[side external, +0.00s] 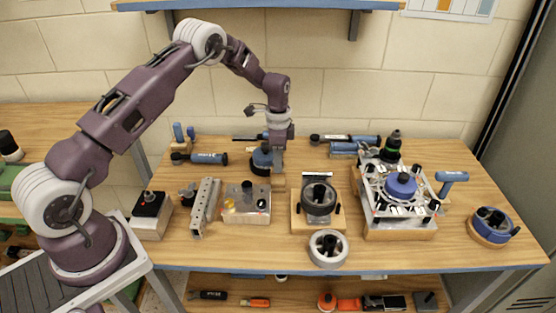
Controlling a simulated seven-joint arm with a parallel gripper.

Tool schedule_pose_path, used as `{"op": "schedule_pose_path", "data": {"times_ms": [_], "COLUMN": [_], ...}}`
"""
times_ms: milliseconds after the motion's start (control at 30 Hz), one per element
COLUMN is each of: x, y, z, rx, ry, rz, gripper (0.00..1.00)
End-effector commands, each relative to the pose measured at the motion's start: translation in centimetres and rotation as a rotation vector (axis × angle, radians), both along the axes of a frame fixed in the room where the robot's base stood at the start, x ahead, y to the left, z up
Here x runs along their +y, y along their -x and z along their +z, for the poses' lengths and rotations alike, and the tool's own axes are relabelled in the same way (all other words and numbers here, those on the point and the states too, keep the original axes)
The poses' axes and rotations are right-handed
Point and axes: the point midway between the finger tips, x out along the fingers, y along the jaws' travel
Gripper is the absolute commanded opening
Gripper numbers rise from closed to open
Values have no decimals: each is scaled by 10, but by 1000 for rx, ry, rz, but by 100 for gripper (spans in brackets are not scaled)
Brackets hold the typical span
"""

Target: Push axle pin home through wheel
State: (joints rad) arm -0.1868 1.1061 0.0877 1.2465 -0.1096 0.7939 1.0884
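My gripper (279,168) points down over the back middle of the bench, just right of a blue and black round part (262,161). Its fingers are too small to show whether they are open or shut, or whether they hold anything. A dark wheel (319,199) lies in a wooden fixture (303,225) with a pale upright plate behind it, to the front right of my gripper. A loose grey wheel (328,249) lies at the bench's front edge. I cannot make out the axle pin for certain.
A grey block (247,203) with small parts and a ribbed metal bar (205,208) stand left of the fixture. A white plate assembly (380,214) with a blue wheel (400,186) stands right. Tools line the back.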

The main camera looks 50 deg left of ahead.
Motion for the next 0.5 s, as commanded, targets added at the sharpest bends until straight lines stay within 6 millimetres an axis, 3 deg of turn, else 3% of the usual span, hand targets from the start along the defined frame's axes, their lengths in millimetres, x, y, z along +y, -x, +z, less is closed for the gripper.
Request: {"op": "schedule_pose_path", "data": {"times_ms": [33,100,500], "x": [0,0,0], "y": [0,0,0], "z": [0,0,20], "rx": [0,0,-1], "ry": [0,0,1], "rz": [0,0,0], "gripper": [16,6,6]}}
